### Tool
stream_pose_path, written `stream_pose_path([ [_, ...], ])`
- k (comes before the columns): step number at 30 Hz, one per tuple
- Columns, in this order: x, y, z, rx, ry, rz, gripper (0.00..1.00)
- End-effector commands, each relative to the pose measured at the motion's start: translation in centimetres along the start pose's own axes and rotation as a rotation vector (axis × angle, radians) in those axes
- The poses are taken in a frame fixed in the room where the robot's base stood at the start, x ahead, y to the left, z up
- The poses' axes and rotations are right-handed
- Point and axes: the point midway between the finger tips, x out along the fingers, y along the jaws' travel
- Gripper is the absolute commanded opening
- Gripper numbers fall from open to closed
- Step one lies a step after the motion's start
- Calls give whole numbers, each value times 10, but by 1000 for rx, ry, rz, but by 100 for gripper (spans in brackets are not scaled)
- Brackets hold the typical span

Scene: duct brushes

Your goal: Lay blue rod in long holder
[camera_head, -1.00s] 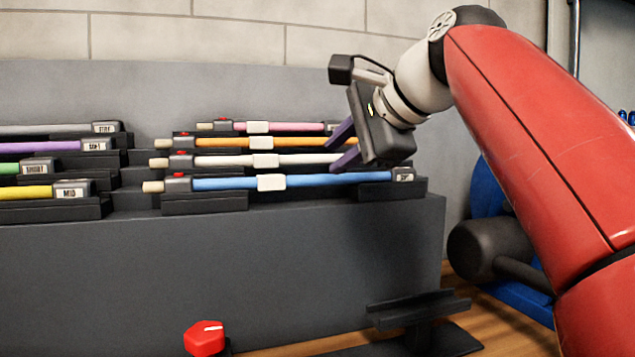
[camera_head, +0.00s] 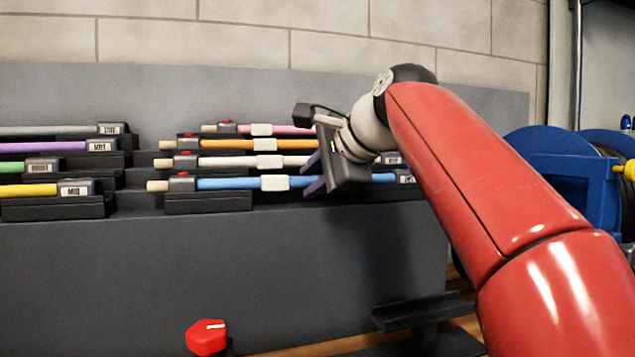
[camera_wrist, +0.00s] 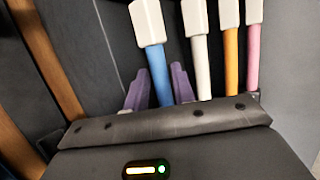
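The blue rod (camera_head: 228,184) lies level in the front row of the right-hand rack, with a pale tip at its left and a white collar (camera_head: 275,183) in its middle. My gripper (camera_head: 311,175) is just right of that collar, its purple fingers apart. In the wrist view the blue rod (camera_wrist: 159,72) runs between the fingers; contact cannot be told. My wrist hides part of the rod's right side. An empty black cradle (camera_head: 422,312) stands low at the right; I cannot read a label marking it as the long holder.
White (camera_head: 224,162), orange (camera_head: 224,144) and pink (camera_head: 288,130) rods lie close behind the blue one. Another rack with several labelled rods, including a yellow one (camera_head: 28,190), is at the left. A red knob (camera_head: 206,338) sits low in front. Blue reels (camera_head: 550,180) stand at the right.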

Motion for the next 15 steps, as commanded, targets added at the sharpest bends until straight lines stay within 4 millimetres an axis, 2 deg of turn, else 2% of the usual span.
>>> stream_pose_path([
  [2,0,0,0,0,0,0,23],
  [7,0,0,0,0,0,0,1],
  [15,-1,0,0,0,1,-1,0],
])
